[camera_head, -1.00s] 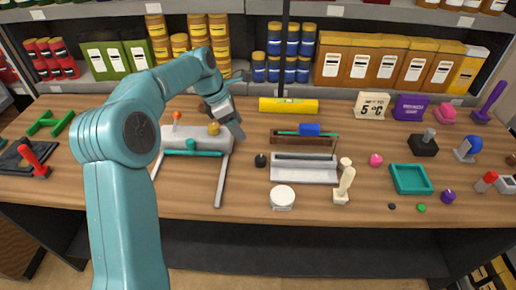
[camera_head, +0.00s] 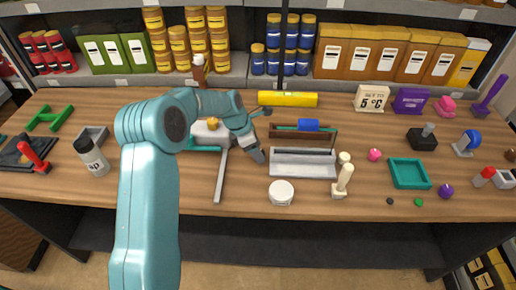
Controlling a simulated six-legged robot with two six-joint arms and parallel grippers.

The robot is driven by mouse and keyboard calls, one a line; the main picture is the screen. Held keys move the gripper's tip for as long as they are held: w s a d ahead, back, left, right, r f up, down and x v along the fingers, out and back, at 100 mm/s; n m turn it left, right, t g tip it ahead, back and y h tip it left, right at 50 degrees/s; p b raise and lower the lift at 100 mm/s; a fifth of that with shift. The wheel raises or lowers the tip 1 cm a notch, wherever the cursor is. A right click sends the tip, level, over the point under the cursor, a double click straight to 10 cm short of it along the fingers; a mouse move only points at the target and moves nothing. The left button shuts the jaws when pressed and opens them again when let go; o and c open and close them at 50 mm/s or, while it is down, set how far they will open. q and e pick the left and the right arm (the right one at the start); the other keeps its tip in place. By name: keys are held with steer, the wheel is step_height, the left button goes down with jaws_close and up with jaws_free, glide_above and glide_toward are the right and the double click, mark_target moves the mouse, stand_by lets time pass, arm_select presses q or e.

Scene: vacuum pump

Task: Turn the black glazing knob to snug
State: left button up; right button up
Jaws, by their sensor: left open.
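My left gripper (camera_head: 257,152) is pointed down at the left end of a grey channel-shaped fixture (camera_head: 302,170) in the middle of the bench. It is open, though its fingers are small and hard to tell apart here. The black knob that stood beside that end of the fixture cannot be seen now; my gripper covers its place. I cannot tell whether the fingers are around the knob or touching it. My right gripper is not in view.
A brown rack (camera_head: 322,140) with a blue part (camera_head: 308,125) stands behind the fixture. A cream peg-like tool (camera_head: 343,181) and a white round tin (camera_head: 281,192) stand close in front. A teal tray (camera_head: 410,187) lies to the right. The front bench edge is clear.

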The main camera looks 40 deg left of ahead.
arm_select(q)
steer(key=shift+w+d+f, duration=0.1)
steer(key=shift+f, duration=0.45)
steer(key=shift+w, duration=0.1)
steer(key=c, duration=1.1)
steer(key=shift+o, duration=0.2)
steer(key=shift+m, duration=0.3)
steer(key=m, duration=0.2)
steer(key=m+g+h, duration=0.1)
steer(key=m, duration=0.1)
steer(key=shift+w+m+g, duration=0.15)
steer(key=shift+m+g, duration=0.15)
steer(key=shift+m, duration=0.1)
steer(key=m+g+p, duration=0.1)
steer(key=m+g, duration=0.1)
steer(key=m, duration=0.2)
steer(key=shift+w+m, duration=0.1)
steer(key=shift+m, duration=0.3)
steer(key=shift+a+r+m, duration=0.1)
steer(key=shift+a+m, duration=0.1)
steer(key=shift+m, duration=0.1)
